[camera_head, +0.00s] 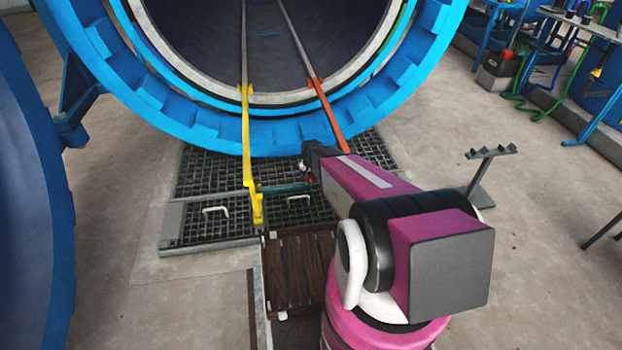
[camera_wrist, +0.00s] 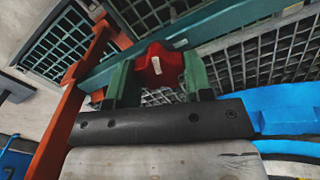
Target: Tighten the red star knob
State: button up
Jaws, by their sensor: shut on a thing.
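The red star knob (camera_wrist: 160,66) shows in the wrist view between the two green fingers of my gripper (camera_wrist: 157,77). My gripper is shut on the knob, with a finger on each side. A white mark shows on the knob's face. In the head view only a small red bit of the knob (camera_head: 310,179) shows below the end of my arm, and the fingers are mostly hidden there. The knob is beside a teal crossbar (camera_wrist: 185,42) and close to the orange rail (camera_wrist: 70,110).
The orange rail (camera_head: 328,115) and a yellow rail (camera_head: 247,150) run out of the blue autoclave mouth (camera_head: 215,137). Floor grating (camera_head: 210,176) and a wooden slatted panel (camera_head: 300,265) lie below. A dark stand (camera_head: 480,172) is at the right. Open floor lies farther right.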

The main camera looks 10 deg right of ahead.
aim_at(311, 178)
jog(key=m, duration=1.4)
dwell(0.4)
jog(key=o, duration=0.9)
jog(key=shift+r, duration=0.1)
notch_tip(311, 178, up, 11)
jog(key=shift+f, duration=0.2)
